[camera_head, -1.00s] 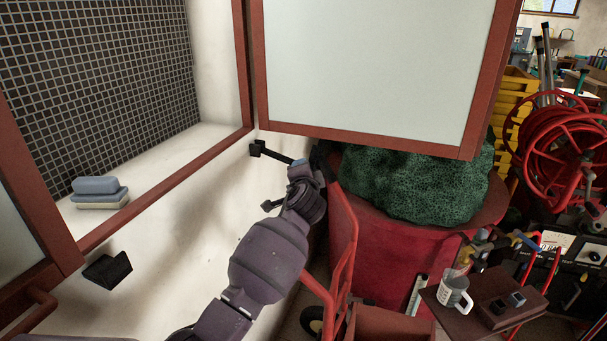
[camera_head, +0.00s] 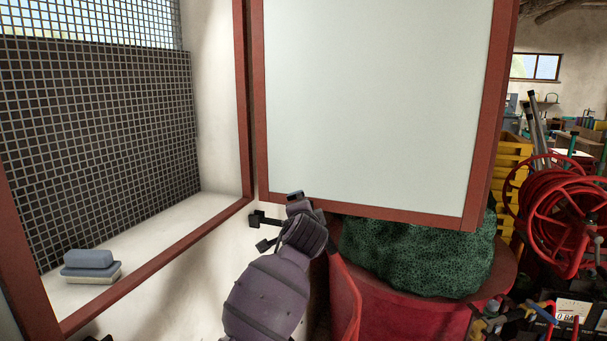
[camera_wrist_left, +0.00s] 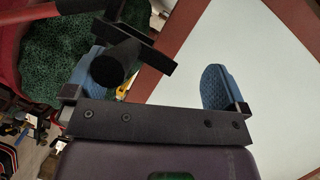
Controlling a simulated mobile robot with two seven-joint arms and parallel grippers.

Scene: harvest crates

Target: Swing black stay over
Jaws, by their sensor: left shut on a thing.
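The black stay (camera_head: 270,222) is a short dark bar with a block at its left end, below the lower left corner of the red-framed pane (camera_head: 375,100). My left gripper (camera_head: 301,204) is at the stay's right end, by the pane's bottom rail, and is shut on the stay. In the left wrist view, a black bar with a round knob (camera_wrist_left: 118,66) lies between the blue fingertips, closer to the left one. My arm hides part of the stay. My right gripper is in neither view.
A red-framed opening with mesh behind it is at left, with blue-grey blocks (camera_head: 91,264) on its sill. A red bin (camera_head: 385,312) with green netting (camera_head: 420,255) stands below the pane. A red hose reel (camera_head: 560,215) stands at right.

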